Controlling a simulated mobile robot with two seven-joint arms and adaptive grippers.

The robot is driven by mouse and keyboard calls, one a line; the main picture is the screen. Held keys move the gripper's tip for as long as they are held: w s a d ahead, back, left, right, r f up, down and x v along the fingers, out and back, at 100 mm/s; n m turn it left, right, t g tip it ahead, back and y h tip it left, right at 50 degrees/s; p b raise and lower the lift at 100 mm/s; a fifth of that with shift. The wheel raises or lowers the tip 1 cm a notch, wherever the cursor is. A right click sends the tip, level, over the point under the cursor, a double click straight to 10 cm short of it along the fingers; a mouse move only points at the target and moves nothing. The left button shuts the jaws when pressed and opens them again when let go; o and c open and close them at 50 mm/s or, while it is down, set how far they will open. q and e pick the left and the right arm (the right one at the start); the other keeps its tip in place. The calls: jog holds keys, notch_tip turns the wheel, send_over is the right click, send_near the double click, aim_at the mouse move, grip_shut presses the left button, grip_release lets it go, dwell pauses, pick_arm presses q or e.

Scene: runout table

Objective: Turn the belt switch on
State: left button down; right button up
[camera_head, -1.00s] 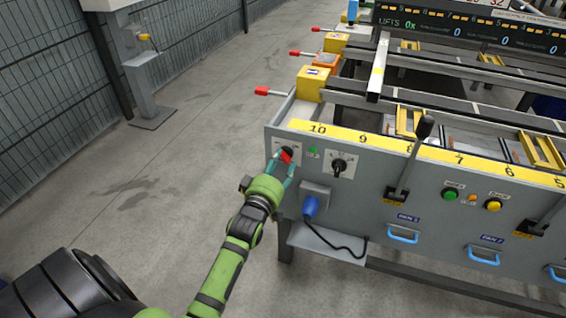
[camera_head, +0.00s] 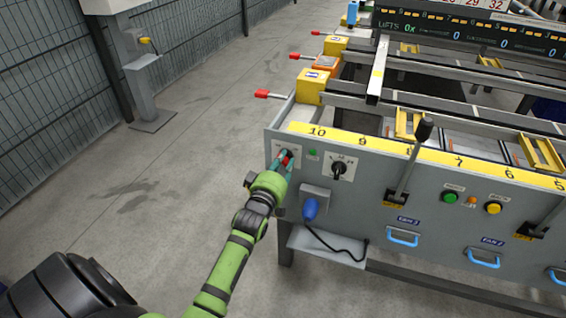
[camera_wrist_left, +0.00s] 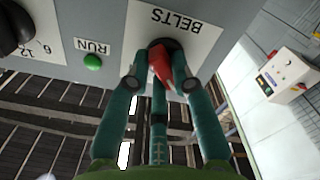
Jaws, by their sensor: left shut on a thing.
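The belt switch is a red handle (camera_wrist_left: 163,66) on a black round base, on a white plate (camera_wrist_left: 190,18) marked BELTS. In the head view the red handle (camera_head: 285,159) is at the left end of the grey panel, mostly covered by my fingers. My left gripper (camera_head: 283,163) is closed around the handle. In the left wrist view its teal fingers (camera_wrist_left: 160,80) flank the handle, which looks tilted. A green RUN lamp (camera_wrist_left: 93,62) is beside the switch plate. My right gripper is in neither view.
A black rotary knob (camera_head: 339,169) is right of the switch. Below hang a blue plug (camera_head: 310,207) and its cable over a small shelf (camera_head: 325,243). A black-knobbed lever (camera_head: 407,165) sticks out farther right.

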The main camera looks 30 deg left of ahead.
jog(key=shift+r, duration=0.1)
pick_arm(q)
jog(key=shift+m+p, duration=0.65)
jog(key=shift+m, duration=0.45)
jog(key=m+p, duration=0.2)
jog(key=m, duration=0.3)
jog(key=shift+f, duration=0.1)
jog(key=m+p, duration=0.1)
jog(key=m, duration=0.2)
jog(key=shift+f+m, duration=0.1)
jog(key=shift+m, duration=0.3)
jog(key=m, duration=0.3)
jog(key=shift+f+m, duration=0.1)
jog(key=shift+m, duration=0.9)
jog(key=shift+a+m, duration=0.1)
jog(key=shift+m, duration=1)
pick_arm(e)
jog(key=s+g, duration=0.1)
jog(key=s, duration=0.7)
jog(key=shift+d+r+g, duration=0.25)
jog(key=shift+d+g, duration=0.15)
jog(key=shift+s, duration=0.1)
